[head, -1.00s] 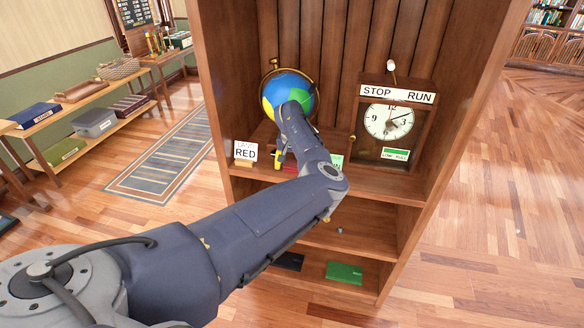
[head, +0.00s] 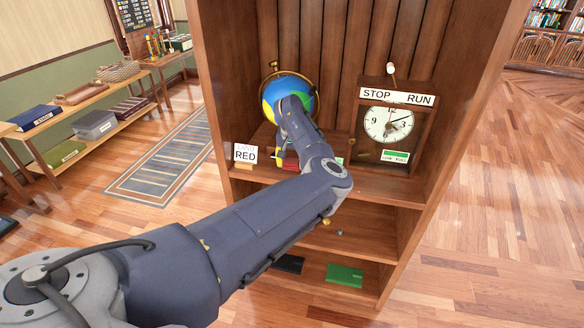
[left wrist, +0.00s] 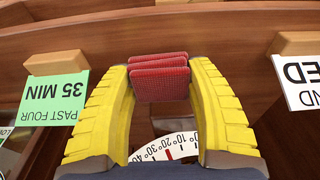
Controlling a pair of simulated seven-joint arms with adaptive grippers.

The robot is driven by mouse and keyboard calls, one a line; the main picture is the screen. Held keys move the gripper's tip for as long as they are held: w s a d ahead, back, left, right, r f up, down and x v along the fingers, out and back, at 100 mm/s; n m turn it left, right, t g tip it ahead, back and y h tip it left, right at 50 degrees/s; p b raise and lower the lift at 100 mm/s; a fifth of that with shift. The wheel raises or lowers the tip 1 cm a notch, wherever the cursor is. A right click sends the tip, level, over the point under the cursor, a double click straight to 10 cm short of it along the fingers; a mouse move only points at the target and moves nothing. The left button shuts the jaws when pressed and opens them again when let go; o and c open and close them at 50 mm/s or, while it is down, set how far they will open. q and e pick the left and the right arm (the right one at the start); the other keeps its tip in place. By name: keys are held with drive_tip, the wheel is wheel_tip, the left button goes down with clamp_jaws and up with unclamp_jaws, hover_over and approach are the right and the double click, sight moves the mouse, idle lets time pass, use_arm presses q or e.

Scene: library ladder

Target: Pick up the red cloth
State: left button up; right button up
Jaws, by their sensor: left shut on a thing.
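The red cloth (left wrist: 160,80), folded in stacked layers, is between the two yellow fingers of my left gripper (left wrist: 162,92) in the left wrist view. The fingers are shut on it from both sides. In the head view a small part of the red cloth (head: 290,167) shows beside my left gripper (head: 280,160), in front of the globe, low over the upper shelf. My forearm hides much of that spot. My right gripper is in neither view.
The globe (head: 288,97) stands behind my left wrist. A RED card (head: 245,154) is to the left, and the STOP/RUN clock (head: 389,123) to the right. A green card (left wrist: 52,100) and a degree scale (left wrist: 168,150) show near the fingers. A green book (head: 345,275) lies on the lower shelf.

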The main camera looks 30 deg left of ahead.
sight(292, 160)
use_arm(q)
wheel_tip(292, 160, up, 17)
drive_tip(key=shift+r, duration=0.15)
idle(0.4)
